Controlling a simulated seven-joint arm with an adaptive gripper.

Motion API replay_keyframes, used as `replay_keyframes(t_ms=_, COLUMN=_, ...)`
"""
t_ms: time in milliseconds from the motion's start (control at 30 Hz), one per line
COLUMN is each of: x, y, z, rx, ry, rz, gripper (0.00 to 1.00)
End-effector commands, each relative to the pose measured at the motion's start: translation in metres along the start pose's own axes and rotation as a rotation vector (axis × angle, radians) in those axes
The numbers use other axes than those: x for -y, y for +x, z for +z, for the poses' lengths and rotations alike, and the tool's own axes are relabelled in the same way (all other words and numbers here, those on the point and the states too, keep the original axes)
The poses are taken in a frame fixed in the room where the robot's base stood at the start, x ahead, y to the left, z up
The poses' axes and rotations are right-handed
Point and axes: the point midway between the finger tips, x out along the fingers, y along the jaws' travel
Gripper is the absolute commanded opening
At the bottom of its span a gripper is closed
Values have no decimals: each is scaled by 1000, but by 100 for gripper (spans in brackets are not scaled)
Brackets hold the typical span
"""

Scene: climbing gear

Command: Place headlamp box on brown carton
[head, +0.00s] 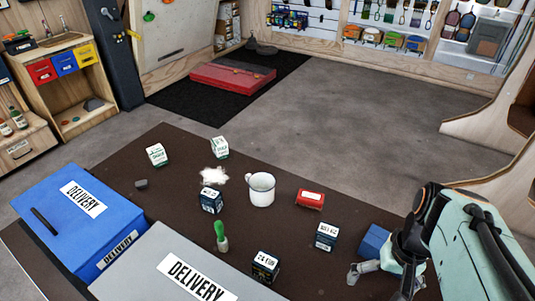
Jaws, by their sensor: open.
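Several small boxes stand on the dark brown table (180,235), and their print is too small to tell which is the headlamp box. Dark boxes with white labels stand at front centre (265,266), right of centre (326,236) and left of the mug (211,200). A red box (310,198) lies right of the mug. I cannot make out a brown carton. My gripper (372,283) is open, low at the table's right side, beside a plain blue block-like thing (374,242). The arm hides part of that area; nothing shows held between the fingers.
Two white-and-green boxes (156,154) (220,146) stand at the back. A white mug (261,189), white fluffy lump (214,175), grey stone (141,184) and green-topped bottle (221,236) stand between. Blue (75,220) and grey (175,262) DELIVERY boxes fill the front left.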

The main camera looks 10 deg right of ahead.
Motion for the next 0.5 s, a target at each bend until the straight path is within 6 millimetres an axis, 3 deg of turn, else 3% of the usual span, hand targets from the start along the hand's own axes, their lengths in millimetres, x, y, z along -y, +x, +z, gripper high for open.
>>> replay_keyframes(t_ms=33, x=34, y=-3, z=11, rx=-2, ry=-117, rz=-9, gripper=88)
replay_keyframes(t_ms=100, x=69, y=-4, z=32, rx=8, ry=-250, rz=-19, gripper=88)
replay_keyframes(t_ms=200, x=101, y=-3, z=64, rx=24, ry=-410, rz=-26, gripper=88)
replay_keyframes(t_ms=333, x=118, y=-1, z=93, rx=38, ry=-538, rz=-26, gripper=88)
replay_keyframes(t_ms=500, x=121, y=1, z=103, rx=44, ry=-579, rz=-25, gripper=88)
